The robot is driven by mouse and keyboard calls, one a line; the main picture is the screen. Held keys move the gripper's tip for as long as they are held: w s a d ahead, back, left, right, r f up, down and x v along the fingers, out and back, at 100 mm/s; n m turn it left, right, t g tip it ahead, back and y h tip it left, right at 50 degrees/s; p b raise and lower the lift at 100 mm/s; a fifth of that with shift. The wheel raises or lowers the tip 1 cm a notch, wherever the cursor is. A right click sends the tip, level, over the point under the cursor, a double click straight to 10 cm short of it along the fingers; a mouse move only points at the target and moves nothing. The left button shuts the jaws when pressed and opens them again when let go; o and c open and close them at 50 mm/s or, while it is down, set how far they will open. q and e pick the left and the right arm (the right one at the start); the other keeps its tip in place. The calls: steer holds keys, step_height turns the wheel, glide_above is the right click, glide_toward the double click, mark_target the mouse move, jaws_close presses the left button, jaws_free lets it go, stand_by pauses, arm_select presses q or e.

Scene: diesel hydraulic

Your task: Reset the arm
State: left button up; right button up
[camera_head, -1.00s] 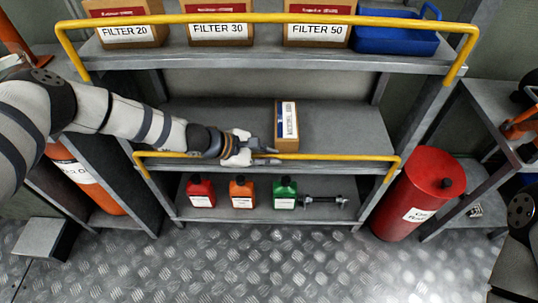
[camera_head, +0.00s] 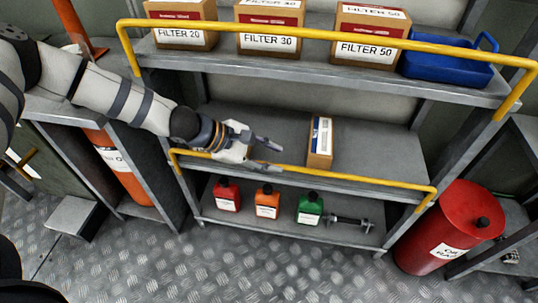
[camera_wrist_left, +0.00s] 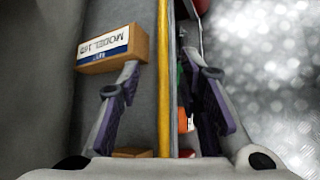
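My left arm reaches in from the left in the head view. Its gripper (camera_head: 274,156) is by the yellow front rail (camera_head: 350,182) of the middle shelf, with its fingers apart and nothing between them that I can see held. A small tan box with a white and blue label (camera_head: 320,142) stands on that shelf, just right of the fingertips and apart from them. In the left wrist view the open gripper (camera_wrist_left: 168,88) shows with the yellow rail running between its fingers in the picture, and the box (camera_wrist_left: 112,50) beyond the left finger. My right gripper is out of view.
Filter boxes (camera_head: 270,28) and a blue bin (camera_head: 450,62) are on the top shelf, behind another yellow rail (camera_head: 300,33). Red, orange and green bottles (camera_head: 309,208) and a metal part (camera_head: 350,222) are on the bottom shelf. A red drum (camera_head: 448,235) stands right.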

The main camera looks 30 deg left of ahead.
arm_select(q)
steer(key=shift+s+a+r, duration=0.2)
steer(key=shift+s+a, duration=0.05)
steer(key=s+d+f+m+g+y+p, duration=0.1)
steer(key=s+d+f+m+g, duration=0.15)
steer(key=s, duration=0.65)
steer(key=s+d+f+m+g+y+p, duration=0.1)
steer(key=s+d+f+m+g+y, duration=0.2)
steer(key=s, duration=0.5)
steer(key=s+d+f+m+g+p, duration=0.1)
steer(key=s+f+m+g, duration=0.25)
steer(key=s, duration=0.55)
steer(key=s+a+r+m+y+p, duration=0.1)
steer(key=s+a+r+m, duration=0.1)
steer(key=s+m, duration=0.3)
steer(key=s+a+r+m+y+p, duration=0.1)
steer(key=s+m, duration=0.4)
steer(key=s, duration=0.5)
steer(key=a+r+y, duration=0.1)
steer(key=a, duration=0.1)
steer(key=shift+a+r+y+p, duration=0.3)
steer(key=shift+a+r+p, duration=0.05)
steer(key=shift+a+r, duration=0.05)
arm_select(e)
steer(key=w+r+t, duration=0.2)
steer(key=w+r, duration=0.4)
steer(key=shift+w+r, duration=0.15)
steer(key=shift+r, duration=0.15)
